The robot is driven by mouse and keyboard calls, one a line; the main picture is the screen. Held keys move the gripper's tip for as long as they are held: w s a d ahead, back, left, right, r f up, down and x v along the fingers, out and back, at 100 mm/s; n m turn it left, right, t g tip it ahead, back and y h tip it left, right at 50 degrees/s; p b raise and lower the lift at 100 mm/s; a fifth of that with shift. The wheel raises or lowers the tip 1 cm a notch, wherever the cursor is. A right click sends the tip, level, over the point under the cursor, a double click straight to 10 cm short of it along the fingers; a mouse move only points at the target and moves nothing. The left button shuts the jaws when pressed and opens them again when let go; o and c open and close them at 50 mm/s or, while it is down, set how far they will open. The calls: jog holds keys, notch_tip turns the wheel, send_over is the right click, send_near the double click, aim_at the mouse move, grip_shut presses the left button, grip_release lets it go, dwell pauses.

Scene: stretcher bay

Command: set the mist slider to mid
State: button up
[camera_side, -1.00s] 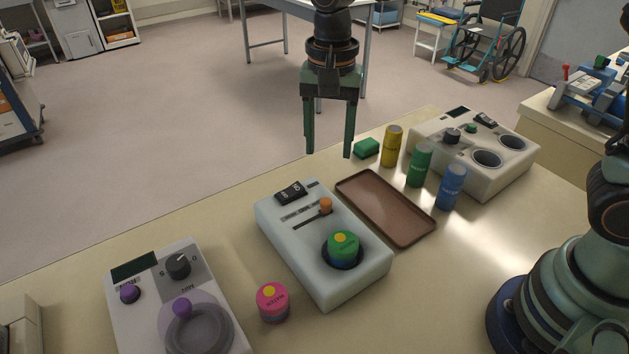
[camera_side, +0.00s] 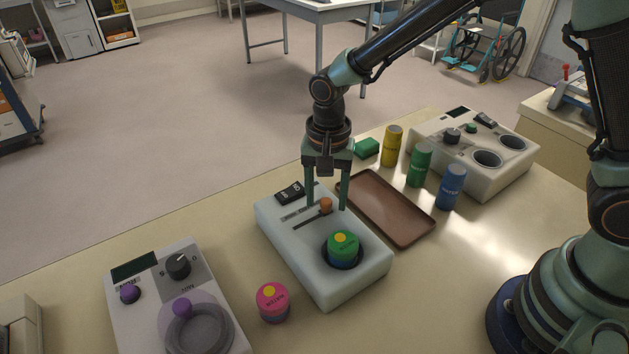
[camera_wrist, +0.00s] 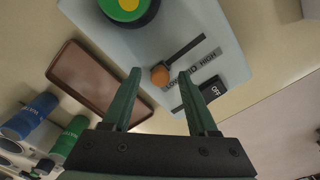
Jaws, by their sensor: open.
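The mist slider has an orange knob (camera_side: 326,205) on a dark slot (camera_side: 309,218) in the top of a pale blue-grey box (camera_side: 290,258). The knob sits at the right end of the slot in the side view. In the wrist view the orange knob (camera_wrist: 160,75) is at one end of the slot (camera_wrist: 187,50), beside a printed label strip (camera_wrist: 194,70). My gripper (camera_side: 327,208) is open, pointing down over the box, with one finger on each side of the knob. In the wrist view my gripper (camera_wrist: 160,72) frames the knob; contact cannot be told.
A green-topped canister (camera_side: 343,244) sits in the box's well, and a black switch (camera_side: 290,193) is at its far end. A brown tray (camera_side: 385,207), several canisters and a pink jar (camera_side: 272,300) stand close by. Other devices (camera_side: 480,150) flank the box.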

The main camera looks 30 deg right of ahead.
grip_shut()
dwell(1.4)
